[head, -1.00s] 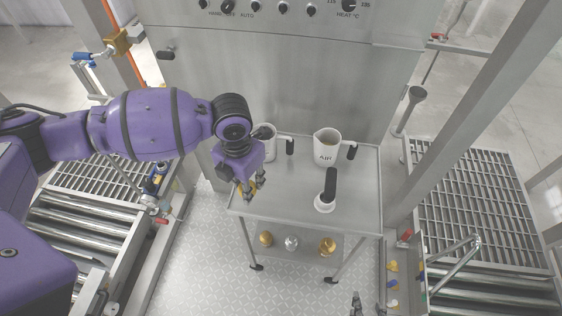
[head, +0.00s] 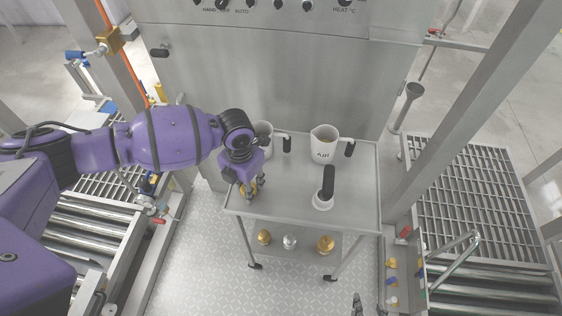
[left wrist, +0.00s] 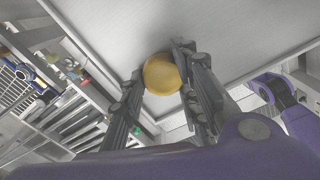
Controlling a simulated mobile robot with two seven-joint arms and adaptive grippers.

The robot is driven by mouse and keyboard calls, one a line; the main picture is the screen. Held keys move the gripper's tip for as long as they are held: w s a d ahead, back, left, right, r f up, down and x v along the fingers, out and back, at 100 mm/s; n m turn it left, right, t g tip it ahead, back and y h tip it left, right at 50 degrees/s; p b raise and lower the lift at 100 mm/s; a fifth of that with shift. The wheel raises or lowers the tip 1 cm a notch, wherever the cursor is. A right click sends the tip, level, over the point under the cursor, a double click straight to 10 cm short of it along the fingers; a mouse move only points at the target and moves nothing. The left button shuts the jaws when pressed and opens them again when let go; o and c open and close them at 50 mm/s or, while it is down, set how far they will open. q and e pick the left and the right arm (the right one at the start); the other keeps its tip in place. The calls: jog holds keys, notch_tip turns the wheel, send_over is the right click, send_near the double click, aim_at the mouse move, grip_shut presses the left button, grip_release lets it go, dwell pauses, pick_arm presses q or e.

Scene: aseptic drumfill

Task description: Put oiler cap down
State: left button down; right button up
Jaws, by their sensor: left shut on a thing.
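The oiler cap (left wrist: 161,74), round and yellow, sits between the fingers of my left gripper (left wrist: 158,95) in the left wrist view. In the head view my left gripper (head: 250,190) is low over the left front part of the steel trolley top (head: 285,205). The fingers are shut on the cap and mostly cover it there. I cannot tell whether the cap touches the trolley top. What looks like the tip of my right gripper (head: 357,304) shows at the bottom edge of the head view, too small and cut off to read.
A white lettered jug (head: 323,146) stands at the back of the trolley. Another jug (head: 264,132) is partly hidden by my arm. A black-handled white item (head: 325,190) stands right of my left gripper. Gold and silver fittings (head: 289,242) sit on the lower shelf. Roller conveyors (head: 487,205) flank the trolley.

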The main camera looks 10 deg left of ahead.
pick_arm(q)
jog(key=shift+s+f, duration=0.1)
jog(key=shift+f, duration=0.2)
jog(key=c, duration=1.3)
grip_release()
jog(key=shift+r, duration=0.1)
notch_tip(320, 180, up, 12)
jog(key=shift+r, duration=0.2)
